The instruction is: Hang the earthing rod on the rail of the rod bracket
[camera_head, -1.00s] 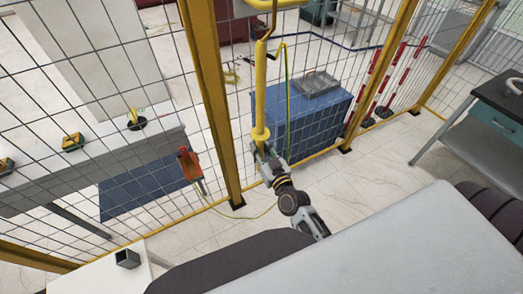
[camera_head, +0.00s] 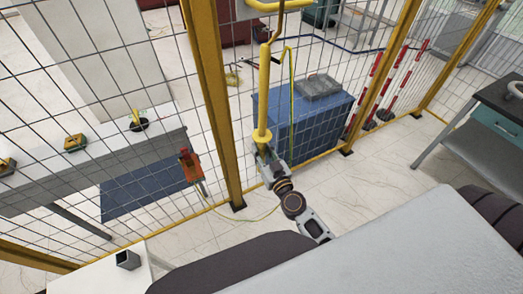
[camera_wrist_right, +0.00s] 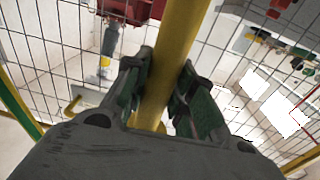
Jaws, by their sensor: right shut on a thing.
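The yellow earthing rod (camera_head: 264,95) stands nearly upright in front of the mesh fence, with a brown hook (camera_head: 279,28) at its top. My right gripper (camera_head: 266,150) is shut on its lower end, below a yellow collar. In the right wrist view, the rod (camera_wrist_right: 175,60) passes between the two fingers of the gripper (camera_wrist_right: 160,85). A yellow bar (camera_head: 270,6), seemingly the bracket's rail, crosses the top edge of the head view. The hook's upper end is beside this bar; I cannot tell whether they touch. My left gripper is out of view.
A yellow-green cable (camera_head: 291,90) hangs beside the rod. An orange clamp (camera_head: 188,165) is at the fence, left of my gripper. A yellow post (camera_head: 215,110) stands close left of the rod. A blue cabinet (camera_head: 320,130) is behind the mesh.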

